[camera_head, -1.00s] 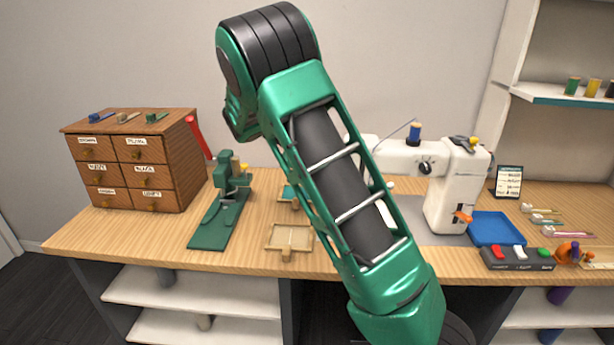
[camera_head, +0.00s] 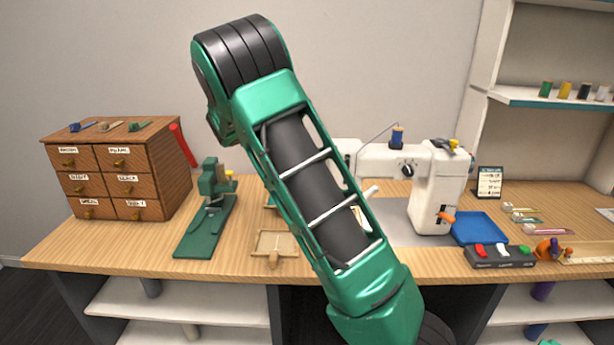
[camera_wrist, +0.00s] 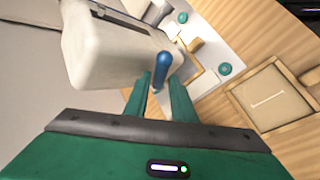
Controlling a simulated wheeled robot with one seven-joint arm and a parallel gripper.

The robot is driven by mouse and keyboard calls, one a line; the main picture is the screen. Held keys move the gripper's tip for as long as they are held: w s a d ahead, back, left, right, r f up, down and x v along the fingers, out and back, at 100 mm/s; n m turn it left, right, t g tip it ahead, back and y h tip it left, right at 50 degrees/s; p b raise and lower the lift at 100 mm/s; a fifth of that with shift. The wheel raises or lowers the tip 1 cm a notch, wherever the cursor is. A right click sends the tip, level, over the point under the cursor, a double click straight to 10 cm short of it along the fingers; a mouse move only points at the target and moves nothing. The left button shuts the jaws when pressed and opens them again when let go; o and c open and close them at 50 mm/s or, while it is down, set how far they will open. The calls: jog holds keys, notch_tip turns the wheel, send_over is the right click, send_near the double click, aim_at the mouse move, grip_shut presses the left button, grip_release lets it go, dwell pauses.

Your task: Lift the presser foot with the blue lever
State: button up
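The white sewing machine (camera_head: 434,190) stands on the table, partly hidden behind my arm in the head view. In the wrist view its white body (camera_wrist: 112,48) fills the upper left. The blue lever (camera_wrist: 163,66) sticks out from the machine toward the wrist camera. My gripper (camera_wrist: 158,88) is open, with one green finger on each side of the lever's near end. I cannot tell whether either finger touches it. The presser foot is not clearly visible. In the head view the gripper and the blue lever are hidden.
A wooden tray (camera_wrist: 238,92) lies to the right in the wrist view, near teal discs (camera_wrist: 225,69). On the table are a green press (camera_head: 207,225), a drawer cabinet (camera_head: 170,160), a blue tray (camera_head: 502,231) and a button box (camera_head: 500,262). A spool (camera_head: 397,138) tops the machine.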

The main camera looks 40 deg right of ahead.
jog(key=v, duration=1.1)
jog(key=shift+d+f, duration=0.1)
jog(key=shift+f, duration=0.05)
jog(key=s+d+f+m+y, duration=0.1)
jog(key=s+d+m+y, duration=0.15)
jog(key=s, duration=0.65)
jog(key=s+d+f+m+y, duration=0.1)
jog(key=s+d+f+y, duration=0.15)
jog(key=s, duration=0.65)
jog(key=s+a+f+m+t+y, duration=0.1)
jog(key=s+a, duration=0.4)
jog(key=s, duration=0.5)
jog(key=s+a+f+m+t+y, duration=0.1)
jog(key=s+a, duration=0.4)
jog(key=s, duration=0.5)
jog(key=shift+a+f+t+y, duration=0.4)
jog(key=shift+f+y, duration=0.4)
jog(key=shift+f, duration=0.2)
jog(key=shift+s, duration=0.1)
